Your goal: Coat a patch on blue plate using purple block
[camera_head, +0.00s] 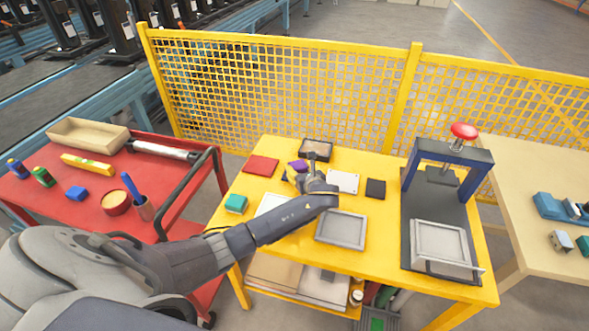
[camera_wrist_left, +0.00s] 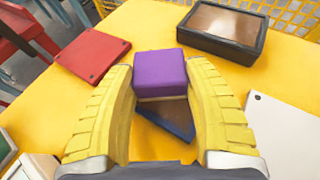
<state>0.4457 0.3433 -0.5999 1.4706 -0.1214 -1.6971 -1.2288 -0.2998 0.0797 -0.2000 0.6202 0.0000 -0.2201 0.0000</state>
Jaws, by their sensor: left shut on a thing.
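The purple block (camera_wrist_left: 161,74) is between the yellow fingertips of my left gripper (camera_wrist_left: 160,88) in the wrist view, and the gripper is shut on it. The block also shows in the head view (camera_head: 298,164), beside the gripper (camera_head: 295,174) above the yellow table. Below the block, between the fingers, part of a dark blue plate (camera_wrist_left: 182,127) shows with a brown area on it. The fingers hide the rest of the plate. I cannot tell whether the block touches it. My right gripper is not in view.
A black tray with brown contents (camera_head: 327,145) stands just behind. A red plate (camera_head: 262,165), a white plate (camera_head: 343,181), a black plate (camera_head: 375,188) and a grey tray (camera_head: 362,230) lie around. A blue press (camera_head: 447,150) stands right; a yellow mesh fence (camera_head: 290,90) is behind.

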